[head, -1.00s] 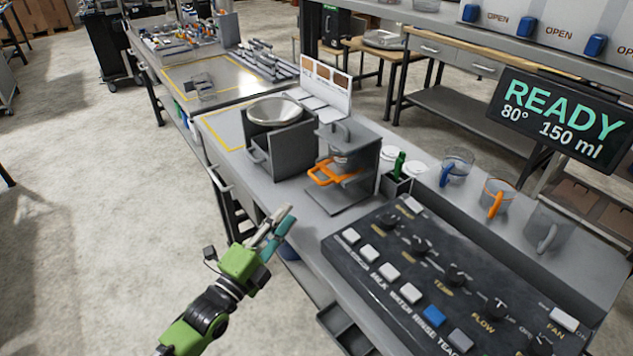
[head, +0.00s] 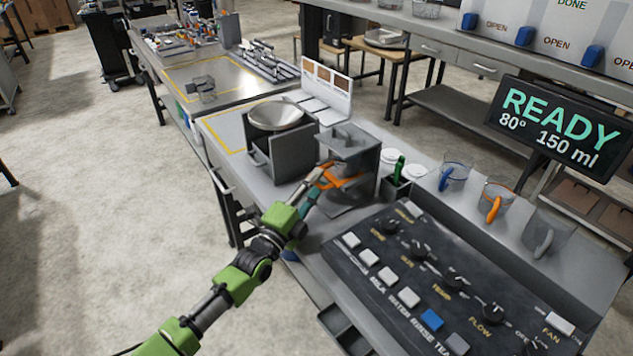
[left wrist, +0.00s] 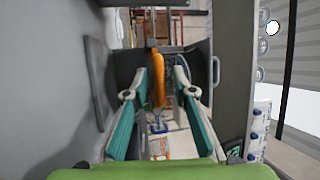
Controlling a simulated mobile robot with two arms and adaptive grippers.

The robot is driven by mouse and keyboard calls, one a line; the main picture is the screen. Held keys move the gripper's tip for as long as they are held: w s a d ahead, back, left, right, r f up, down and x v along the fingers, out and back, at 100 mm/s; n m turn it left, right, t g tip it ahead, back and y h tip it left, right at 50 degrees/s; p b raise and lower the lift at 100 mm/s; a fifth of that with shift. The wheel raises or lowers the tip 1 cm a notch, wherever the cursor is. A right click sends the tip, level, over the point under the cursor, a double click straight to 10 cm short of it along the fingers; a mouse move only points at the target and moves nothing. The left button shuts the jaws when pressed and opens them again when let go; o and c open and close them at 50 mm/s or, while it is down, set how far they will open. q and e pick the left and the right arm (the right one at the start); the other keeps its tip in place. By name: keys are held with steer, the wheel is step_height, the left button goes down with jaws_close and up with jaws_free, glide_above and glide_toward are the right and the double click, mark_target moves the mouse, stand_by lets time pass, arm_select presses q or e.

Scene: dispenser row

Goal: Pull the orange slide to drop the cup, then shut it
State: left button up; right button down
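The orange slide (head: 347,180) sticks out from the front of a grey dispenser (head: 359,148). My left gripper (head: 322,183) has its fingertips at the orange handle. In the left wrist view the handle (left wrist: 158,82) stands between the two fingers of my left gripper (left wrist: 160,84), which are spread with a gap on each side. A cup inside the dispenser is hard to make out. My right gripper is in neither view.
A grey box with a round metal bowl (head: 275,116) stands left of the dispenser. The black control panel (head: 430,285) is in front to the right. A holder with a green handle (head: 399,167) stands close right of the dispenser, with jugs beyond.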

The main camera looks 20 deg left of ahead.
arm_select(q)
steer(key=shift+w, duration=0.2)
jaws_close()
steer(key=s+a+p, duration=0.1)
steer(key=s, duration=0.1)
steer(key=s+a+p, duration=0.1)
steer(key=s+a, duration=0.1)
steer(key=shift+s+a+r, duration=0.15)
steer(key=shift+s+a, duration=0.15)
steer(key=shift+s, duration=0.05)
steer(key=shift+w, duration=0.1)
steer(key=shift+c, duration=0.4)
jaws_free()
steer(key=shift+o, duration=0.4)
